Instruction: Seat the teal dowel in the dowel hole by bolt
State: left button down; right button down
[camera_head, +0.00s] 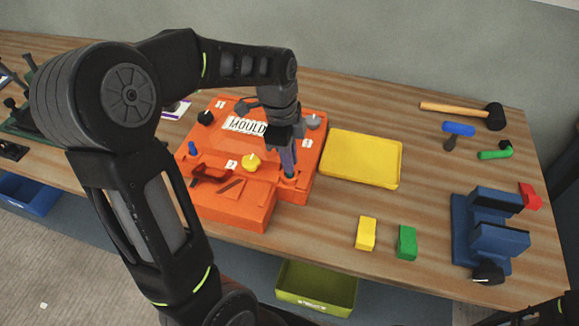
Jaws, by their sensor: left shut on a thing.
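The orange mould (235,208) lies on the table at centre left, partly behind my left arm. My left gripper (289,167) points down over the mould's front right corner. It is shut on a small bluish piece (290,175), which I take to be the teal dowel; the fingers hide most of it. Its lower end is at or just above a round orange boss, and I cannot tell whether it is in a hole. A blue peg (193,148) stands at the mould's left. My right gripper is not visible.
The mould carries a black knob (206,117), a yellow knob (251,162) and a grey knob (314,121). A yellow tray (362,158) lies to its right. Yellow (366,233) and green (406,242) blocks sit in front. A blue vise (485,235) and a mallet (496,116) are farther right.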

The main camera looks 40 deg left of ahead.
aim_at(284, 173)
pick_arm(q)
jog(key=shift+f+b, duration=0.35)
jog(key=shift+f, duration=0.75)
jog(key=shift+f, duration=0.15)
jog(key=c, duration=1.4)
grip_release()
jog(key=shift+c, duration=0.2)
jog(key=shift+r, duration=0.2)
notch_tip(284, 173, up, 12)
jog(key=a+b, duration=0.1)
jog(key=shift+s+a, duration=0.15)
jog(key=shift+s, duration=0.1)
jog(key=shift+f, duration=0.1)
